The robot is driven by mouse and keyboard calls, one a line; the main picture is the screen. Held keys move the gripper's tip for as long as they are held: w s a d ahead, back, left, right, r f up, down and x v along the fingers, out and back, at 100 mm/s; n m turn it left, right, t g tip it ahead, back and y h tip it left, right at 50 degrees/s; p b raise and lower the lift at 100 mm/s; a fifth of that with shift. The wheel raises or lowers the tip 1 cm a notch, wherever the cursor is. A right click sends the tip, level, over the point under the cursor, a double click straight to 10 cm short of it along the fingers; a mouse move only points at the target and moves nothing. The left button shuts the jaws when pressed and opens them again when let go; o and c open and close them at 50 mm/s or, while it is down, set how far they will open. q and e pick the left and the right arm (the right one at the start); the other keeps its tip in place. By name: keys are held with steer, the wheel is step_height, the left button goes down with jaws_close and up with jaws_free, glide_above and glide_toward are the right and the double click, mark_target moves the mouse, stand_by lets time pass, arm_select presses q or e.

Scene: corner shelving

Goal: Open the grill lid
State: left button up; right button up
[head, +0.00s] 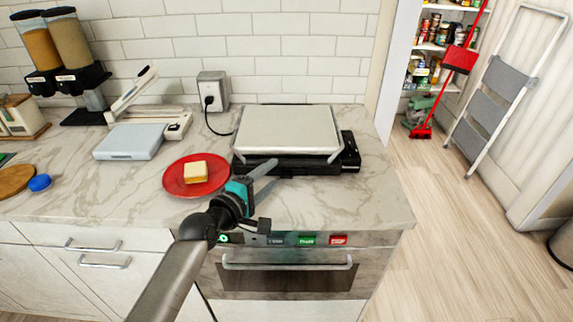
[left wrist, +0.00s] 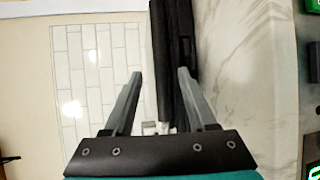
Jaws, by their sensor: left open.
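The grill has a flat pale lid (head: 288,130) lying down over its black base (head: 349,150) on the marble counter. A bar along the lid's front edge runs just above the black front. My left gripper (head: 270,176) is at the grill's front left corner, with its fingers pointing right and partly overlapping the black front. It is open. In the left wrist view, the black side of the grill (left wrist: 172,50) runs between and beyond the two open fingers (left wrist: 159,74). I cannot tell whether the fingers touch it. My right gripper is out of view.
A red plate (head: 172,180) with a sandwich (head: 195,172) sits left of the grill, close to my left gripper. A wall outlet (head: 212,90) with a cord is behind. A scale-like grey device (head: 130,142) is farther left. The counter right of the grill is clear.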

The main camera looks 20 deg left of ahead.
mark_target(284, 166)
arm_select(q)
steer(key=b+x, duration=0.1)
steer(key=x, duration=0.6)
steer(key=shift+w+d+b, duration=0.1)
steer(key=shift+w+b, duration=0.2)
steer(key=shift+w, duration=0.1)
steer(key=shift+c, duration=0.4)
jaws_close()
steer(key=shift+f, duration=0.1)
stand_by(0.6)
